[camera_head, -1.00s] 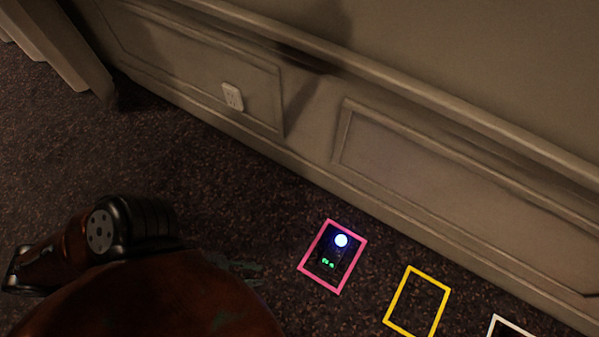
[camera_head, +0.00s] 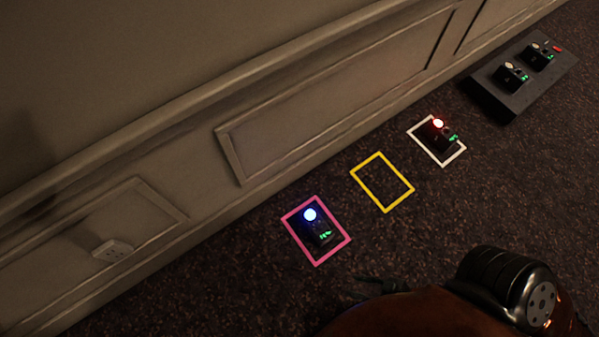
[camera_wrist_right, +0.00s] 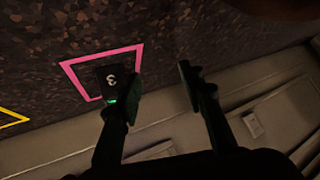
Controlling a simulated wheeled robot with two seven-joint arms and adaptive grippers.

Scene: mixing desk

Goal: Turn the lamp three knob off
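A small dark box with a lit blue lamp (camera_head: 310,215) and green marks stands on the carpet inside a pink frame (camera_head: 298,241). In the right wrist view, the box (camera_wrist_right: 110,80) bears a "3" and a green light; its lamp does not show there. My right gripper (camera_wrist_right: 160,85) is open and empty. Its left finger in that view overlaps the box's edge; I cannot tell whether they touch. In the head view, only a dark tip of my right gripper (camera_head: 383,285) shows past my arm, right of and below the box. My left gripper is not in view.
A yellow frame (camera_head: 367,195) lies empty. A white frame (camera_head: 425,148) holds a box with a red lit lamp (camera_head: 438,124). A panelled wall with a socket (camera_head: 112,250) runs behind. Carpet between is clear.

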